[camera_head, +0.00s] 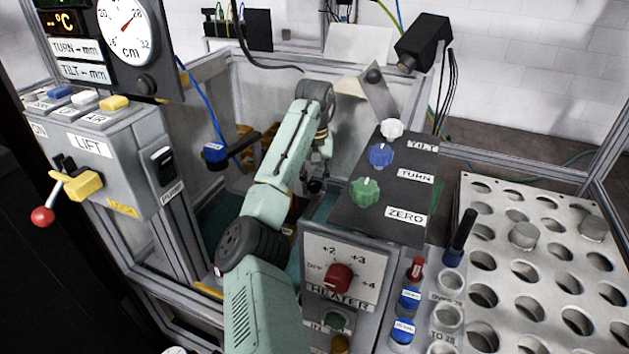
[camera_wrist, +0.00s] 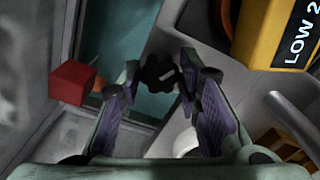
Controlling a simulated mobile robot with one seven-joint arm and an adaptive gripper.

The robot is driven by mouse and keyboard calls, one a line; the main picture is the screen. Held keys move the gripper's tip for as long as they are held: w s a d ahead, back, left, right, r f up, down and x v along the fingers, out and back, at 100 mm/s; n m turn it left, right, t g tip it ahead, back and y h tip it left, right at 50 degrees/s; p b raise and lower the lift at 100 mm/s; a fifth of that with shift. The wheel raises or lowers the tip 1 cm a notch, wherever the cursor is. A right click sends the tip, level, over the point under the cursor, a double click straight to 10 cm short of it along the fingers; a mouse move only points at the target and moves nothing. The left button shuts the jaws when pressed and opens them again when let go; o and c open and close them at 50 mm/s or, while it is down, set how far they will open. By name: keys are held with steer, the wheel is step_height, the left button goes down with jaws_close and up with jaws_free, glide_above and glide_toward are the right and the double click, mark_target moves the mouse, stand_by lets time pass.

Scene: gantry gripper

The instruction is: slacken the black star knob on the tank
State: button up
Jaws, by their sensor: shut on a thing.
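The black star knob (camera_wrist: 159,72) shows in the wrist view between the fingertips of my gripper (camera_wrist: 162,80). In the head view my gripper (camera_head: 314,178) reaches down into the framed tank area. The knob cannot be made out clearly there, behind my arm and the dark panel.
In the wrist view a red block (camera_wrist: 72,82) is at left, and a yellow box marked LOW 2 (camera_wrist: 275,35) is at upper right. In the head view the knob panel (camera_head: 405,235), heater box (camera_head: 375,262) and LIFT box (camera_head: 125,165) flank my arm. A holed rack (camera_head: 505,265) stands at right.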

steer(key=n, duration=0.4)
steer(key=shift+n, duration=0.4)
steer(key=n, duration=0.3)
steer(key=shift+n, duration=0.3)
steer(key=n, duration=0.8)
steer(key=shift+w, duration=0.1)
steer(key=n, duration=1.3)
steer(key=shift+n, duration=0.3)
steer(key=o, duration=1.1)
